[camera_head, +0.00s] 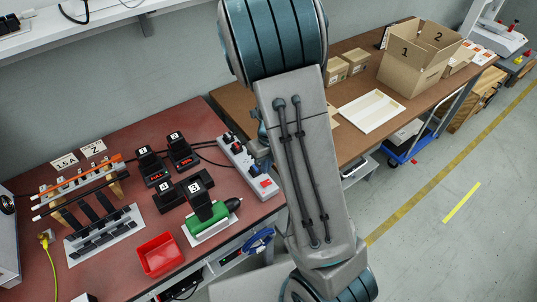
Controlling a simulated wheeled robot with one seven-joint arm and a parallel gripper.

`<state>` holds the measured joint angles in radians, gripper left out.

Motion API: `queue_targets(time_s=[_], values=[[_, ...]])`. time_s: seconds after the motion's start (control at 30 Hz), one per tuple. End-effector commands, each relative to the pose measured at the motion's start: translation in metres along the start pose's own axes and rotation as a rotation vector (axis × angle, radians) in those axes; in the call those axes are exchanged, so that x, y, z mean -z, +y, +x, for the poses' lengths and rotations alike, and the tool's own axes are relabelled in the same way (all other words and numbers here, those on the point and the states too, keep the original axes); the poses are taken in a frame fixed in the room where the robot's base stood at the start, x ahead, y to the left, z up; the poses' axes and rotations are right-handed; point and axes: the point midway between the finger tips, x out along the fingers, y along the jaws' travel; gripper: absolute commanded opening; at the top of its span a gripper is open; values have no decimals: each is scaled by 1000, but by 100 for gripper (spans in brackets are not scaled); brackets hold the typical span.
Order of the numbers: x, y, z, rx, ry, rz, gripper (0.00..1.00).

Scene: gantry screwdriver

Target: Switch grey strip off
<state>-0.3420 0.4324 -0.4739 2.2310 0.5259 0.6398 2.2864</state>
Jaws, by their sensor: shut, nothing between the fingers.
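The grey power strip (240,160) lies slanted along the right edge of the red-brown table. Black plugs sit at its far end, and a red switch (265,184) shows at its near end. I cannot tell the switch's position. My gripper (258,150) is mostly hidden behind my arm. A small part of it shows beside the right edge of the strip, near its middle. It looks shut and empty; I cannot tell whether it touches the strip.
Black battery chargers (153,167), a green screwdriver (208,216) and a red bin (160,254) stand left of the strip. A rack with bars (75,185) is farther left. A brown table (335,140) with boxes adjoins behind my arm.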

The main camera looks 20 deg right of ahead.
Motion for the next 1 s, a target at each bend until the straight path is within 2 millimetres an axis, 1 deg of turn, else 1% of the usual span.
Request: queue_targets(time_s=[0.03, 0.1, 0.2, 0.3, 0.43, 0.77, 0.9, 1.0], values=[[1, -1, 14, 0, 4, 2, 0], [1, -1, 26, -1, 4, 1, 0], [1, 0, 40, 0, 3, 2, 0], [1, 0, 50, -1, 2, 1, 0], [0, 0, 56, 1, 1, 0, 0], [0, 0, 57, 1, 0, -1, 0], [0, 2, 61, 0, 2, 0, 0], [4, -4, 63, 29, 3, 22, 0]])
